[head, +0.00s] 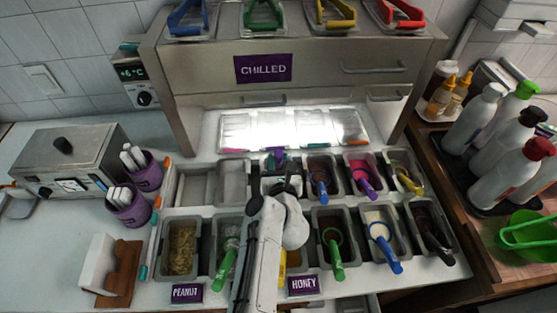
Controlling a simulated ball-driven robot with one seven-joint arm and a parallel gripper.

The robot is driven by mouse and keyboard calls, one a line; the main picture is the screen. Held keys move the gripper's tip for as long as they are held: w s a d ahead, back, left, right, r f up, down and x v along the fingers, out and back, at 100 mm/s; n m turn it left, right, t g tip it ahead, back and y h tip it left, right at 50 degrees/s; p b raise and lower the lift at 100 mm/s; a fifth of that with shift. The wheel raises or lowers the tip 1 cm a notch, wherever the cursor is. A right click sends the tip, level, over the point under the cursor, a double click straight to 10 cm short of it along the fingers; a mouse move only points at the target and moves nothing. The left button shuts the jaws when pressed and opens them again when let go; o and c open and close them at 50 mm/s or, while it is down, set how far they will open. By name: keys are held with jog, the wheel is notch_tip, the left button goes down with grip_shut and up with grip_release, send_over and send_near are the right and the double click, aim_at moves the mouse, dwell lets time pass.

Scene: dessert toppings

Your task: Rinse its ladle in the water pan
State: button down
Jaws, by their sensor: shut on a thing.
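My gripper (279,172) is over the back row of topping pans, just left of a pan with a blue-handled ladle. It is shut on a ladle with a purple handle (274,156); my arm and gripper hide its bowl. The back-row pan (233,181) just left of the gripper looks pale grey and holds no ladle. A similar pale pan (195,186) stands left of it. I cannot tell for sure which pan holds water.
Front-row pans hold green-, blue- and black-handled ladles, such as the green ladle (333,254). The chilled cabinet (300,75) rises behind. Purple cups (133,207) stand left; bottles (492,125) stand right. My arm covers part of the front row.

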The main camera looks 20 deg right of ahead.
jog(key=shift+s+a+f+b, duration=0.3)
jog(key=shift+s+f, duration=0.45)
jog(key=shift+s, duration=0.15)
jog(key=shift+s+a+f+b, duration=0.25)
jog(key=shift+s+a+f, duration=0.05)
jog(key=shift+s+f, duration=0.5)
jog(key=shift+s+a+f+b, duration=0.3)
jog(key=shift+s+f, duration=0.4)
jog(key=shift+s, duration=0.25)
